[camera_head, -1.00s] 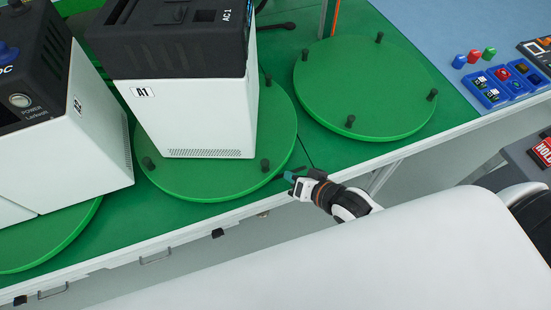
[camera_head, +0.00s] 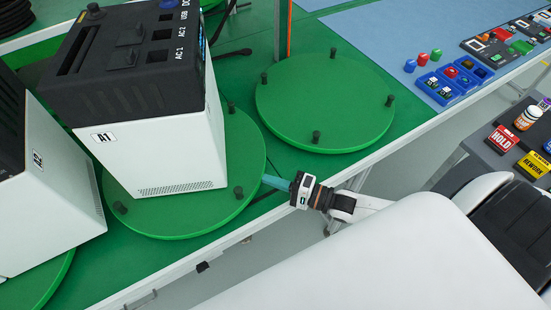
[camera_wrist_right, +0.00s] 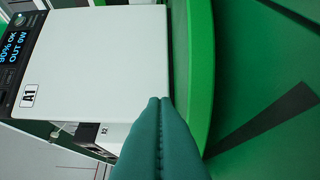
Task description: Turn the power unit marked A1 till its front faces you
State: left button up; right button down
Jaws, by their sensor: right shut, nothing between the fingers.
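The power unit marked A1 (camera_head: 150,150) is a white box with a black top, standing on a green turntable (camera_head: 190,215) in the head view. Its A1-labelled side faces me. Its display edge is on the right side, turned away from me. In the right wrist view the A1 unit (camera_wrist_right: 100,65) shows its lit display at the left. My right gripper (camera_head: 270,182) is shut and empty at the turntable's right rim, near a black peg (camera_head: 239,193). I cannot tell whether it touches. Its teal fingers (camera_wrist_right: 162,105) show shut in the wrist view. My left gripper is out of view.
An empty green turntable (camera_head: 325,105) with black pegs lies to the right. Another white unit (camera_head: 45,200) stands close at the left. A blue tray (camera_head: 440,92) and small coloured parts lie at the right. A grey stand (camera_head: 488,140) holds HOLD and REWORK boxes.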

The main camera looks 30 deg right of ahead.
aim_at(249, 192)
jog(key=p+x, duration=0.1)
jog(key=x, duration=0.6)
jog(key=shift+r, duration=0.15)
jog(key=s, duration=0.1)
jog(key=s+a+p, duration=0.1)
jog(key=s, duration=0.1)
jog(key=shift+s+a, duration=0.15)
jog(key=shift+a, duration=0.15)
jog(key=shift+s+a+p, duration=0.15)
jog(key=shift+s+p, duration=0.15)
jog(key=shift+w, duration=0.1)
jog(key=shift+a, duration=0.1)
